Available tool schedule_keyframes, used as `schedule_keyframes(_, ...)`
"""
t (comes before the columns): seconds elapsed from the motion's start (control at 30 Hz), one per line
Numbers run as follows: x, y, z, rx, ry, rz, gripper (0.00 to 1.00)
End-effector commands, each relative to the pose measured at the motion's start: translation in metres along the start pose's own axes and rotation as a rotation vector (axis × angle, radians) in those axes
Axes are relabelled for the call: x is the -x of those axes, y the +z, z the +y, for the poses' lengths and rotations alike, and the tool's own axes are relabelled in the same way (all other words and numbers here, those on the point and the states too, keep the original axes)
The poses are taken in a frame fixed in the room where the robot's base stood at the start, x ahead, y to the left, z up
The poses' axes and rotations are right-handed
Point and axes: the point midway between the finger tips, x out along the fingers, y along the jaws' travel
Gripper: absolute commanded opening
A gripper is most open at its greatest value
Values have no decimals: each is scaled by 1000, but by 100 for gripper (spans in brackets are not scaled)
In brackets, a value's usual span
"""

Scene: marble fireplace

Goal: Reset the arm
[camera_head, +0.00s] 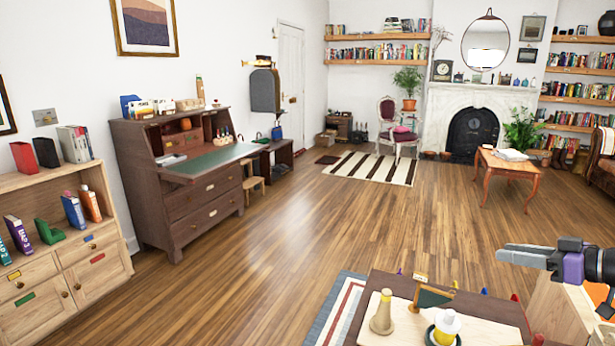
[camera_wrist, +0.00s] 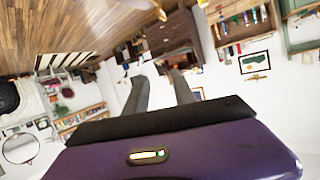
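My gripper (camera_head: 503,254) is at the right of the head view, raised beside the near table, with its fingers pointing left and a purple body behind them. In the wrist view my gripper (camera_wrist: 157,80) shows two dark fingers spread apart with nothing between them. The wrist picture is upside down, with the floor at the top. The rest of my arm runs off the right edge of the head view.
A near table (camera_head: 388,287) holds a cream cone-shaped piece (camera_head: 382,313), a small green flag-like piece (camera_head: 432,297) and a white-and-yellow piece (camera_head: 446,327). A desk (camera_head: 205,193) and cabinet (camera_head: 98,277) stand left. The middle wooden floor (camera_head: 290,230) is clear.

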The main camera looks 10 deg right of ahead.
Motion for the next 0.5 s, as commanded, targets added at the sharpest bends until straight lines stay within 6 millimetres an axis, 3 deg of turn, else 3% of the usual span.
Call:
schedule_keyframes(0.17,-3,14,24,-87,185,40,31)
schedule_keyframes(0.27,-8,34,32,-147,303,72,31)
schedule_keyframes(0.37,-14,63,32,-201,420,108,31)
schedule_keyframes(0.5,-18,108,14,-257,565,163,31)
